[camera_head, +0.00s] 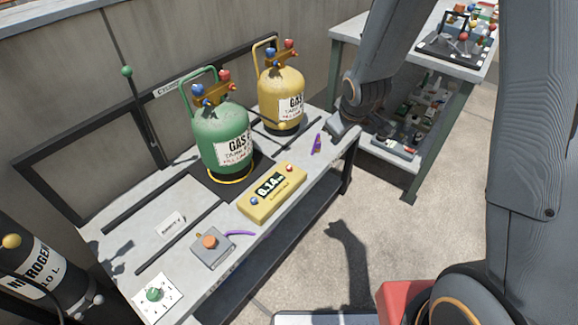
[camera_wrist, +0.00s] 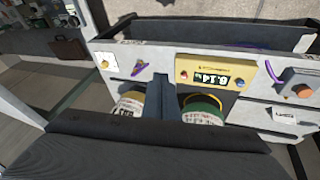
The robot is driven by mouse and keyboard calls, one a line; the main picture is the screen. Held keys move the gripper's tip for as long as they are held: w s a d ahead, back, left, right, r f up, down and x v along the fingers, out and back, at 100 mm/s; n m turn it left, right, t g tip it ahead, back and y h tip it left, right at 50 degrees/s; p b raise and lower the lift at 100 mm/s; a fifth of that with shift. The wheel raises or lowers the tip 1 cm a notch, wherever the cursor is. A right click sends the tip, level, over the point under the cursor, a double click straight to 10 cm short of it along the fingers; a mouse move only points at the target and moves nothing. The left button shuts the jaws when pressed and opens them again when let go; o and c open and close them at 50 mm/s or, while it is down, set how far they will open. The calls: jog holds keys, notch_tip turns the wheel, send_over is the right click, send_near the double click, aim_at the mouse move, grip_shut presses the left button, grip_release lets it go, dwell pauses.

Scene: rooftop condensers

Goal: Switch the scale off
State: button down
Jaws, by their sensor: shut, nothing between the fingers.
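The scale's yellow display box (camera_head: 272,194) lies on the grey bench and reads about 8.14. It has a blue button (camera_head: 254,200) at its left end and a red button (camera_head: 289,169) at its right end. The black scale platform (camera_head: 207,184) is behind it, under a green gas cylinder (camera_head: 222,135). My gripper (camera_head: 334,132) is shut and empty near the bench's right end, to the right of the display. In the wrist view my gripper (camera_wrist: 162,76) points toward the bench, beside the display box (camera_wrist: 210,73).
A yellow cylinder (camera_head: 282,98) stands right of the green one. A purple-handled item (camera_head: 316,144) lies near my gripper. A grey box with an orange button (camera_head: 210,243) and a green-knobbed plate (camera_head: 155,294) are at left. A second table (camera_head: 345,38) stands at right.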

jog(key=w+a+f+n+t+y, duration=0.1)
jog(key=w+a+f+n+y, duration=0.15)
jog(key=w+a+f, duration=0.25)
jog(key=n+t+y+p, duration=0.1)
jog(key=n+t+y, duration=0.1)
jog(key=n, duration=0.3)
send_over(289, 168)
jog(key=f, duration=0.4)
jog(key=shift+s+d+f, duration=0.25)
jog(key=shift+d+f, duration=0.05)
jog(key=shift+f, duration=0.05)
jog(key=shift+f+b, duration=2.7)
jog(key=shift+f, duration=1.7)
jog(key=shift+f, duration=0.1)
jog(key=shift+f, duration=0.35)
jog(key=shift+f+b, duration=0.55)
jog(key=shift+r, duration=0.15)
jog(key=shift+d+r+p, duration=0.1)
jog(key=shift+r+p, duration=0.55)
jog(key=shift+r, duration=0.2)
